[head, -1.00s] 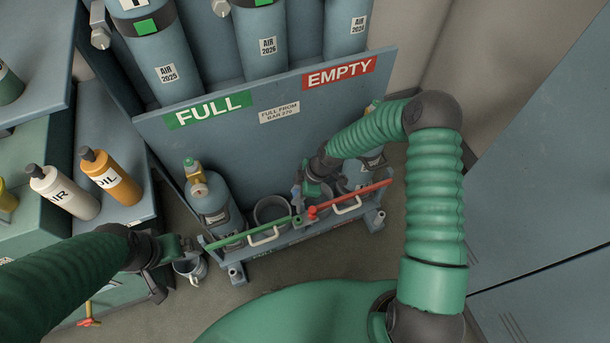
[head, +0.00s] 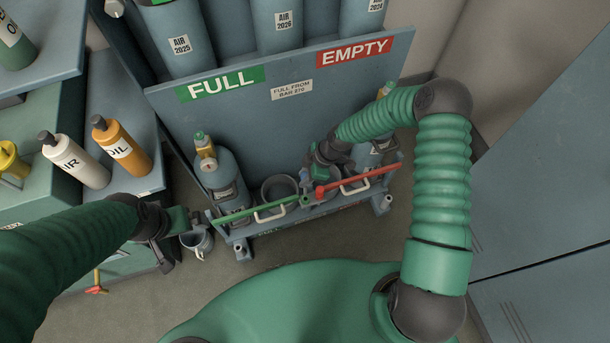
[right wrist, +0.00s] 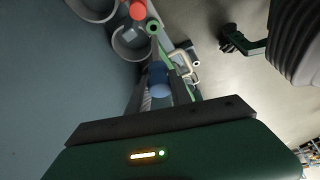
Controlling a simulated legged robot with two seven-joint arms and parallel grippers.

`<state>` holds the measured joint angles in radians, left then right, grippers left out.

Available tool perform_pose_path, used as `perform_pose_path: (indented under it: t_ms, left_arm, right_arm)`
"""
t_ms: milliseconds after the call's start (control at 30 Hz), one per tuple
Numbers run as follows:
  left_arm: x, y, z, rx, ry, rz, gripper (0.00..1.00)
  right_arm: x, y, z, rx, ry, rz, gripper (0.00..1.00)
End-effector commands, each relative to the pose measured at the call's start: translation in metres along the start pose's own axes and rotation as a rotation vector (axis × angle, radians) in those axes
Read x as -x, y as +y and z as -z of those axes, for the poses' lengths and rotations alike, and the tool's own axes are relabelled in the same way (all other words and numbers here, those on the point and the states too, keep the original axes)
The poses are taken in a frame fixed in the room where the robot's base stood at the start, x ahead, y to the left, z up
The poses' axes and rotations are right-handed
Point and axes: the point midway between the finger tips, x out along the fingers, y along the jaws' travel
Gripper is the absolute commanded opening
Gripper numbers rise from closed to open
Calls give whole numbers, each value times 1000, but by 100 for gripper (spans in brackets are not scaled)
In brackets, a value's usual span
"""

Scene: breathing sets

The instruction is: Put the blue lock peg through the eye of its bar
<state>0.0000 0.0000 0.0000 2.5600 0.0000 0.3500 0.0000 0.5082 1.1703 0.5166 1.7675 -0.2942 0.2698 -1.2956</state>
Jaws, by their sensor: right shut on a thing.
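The blue lock peg (right wrist: 159,80) is held between the fingers of my right gripper (right wrist: 160,92). The green bar (head: 255,212) runs along the front of the rack, and its ring-shaped eye (right wrist: 152,28) lies beyond the peg in the right wrist view, apart from it in the picture. The red bar (head: 365,178) has its red end (right wrist: 138,9) beside that eye. In the head view my right gripper (head: 314,178) is above the meeting bar ends, and the peg is mostly hidden there. My left gripper (head: 185,222) is at the rack's left; its finger opening is unclear.
A blue-grey cylinder (head: 219,175) stands in the rack's left end, with empty cup holders (head: 279,187) beside it. White handles (head: 268,218) stick out in front. A panel with FULL (head: 220,83) and EMPTY signs rises behind.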

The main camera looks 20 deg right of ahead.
Motion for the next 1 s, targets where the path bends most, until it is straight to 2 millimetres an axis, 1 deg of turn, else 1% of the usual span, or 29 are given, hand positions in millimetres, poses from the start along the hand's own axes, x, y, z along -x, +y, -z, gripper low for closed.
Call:
perform_pose_path:
  t_ms: [1000]
  left_arm:
    - [-26, 0, -6, 0, 0, 0, 100]
  right_arm:
    - [-35, 0, -15, 0, 0, 0, 0]
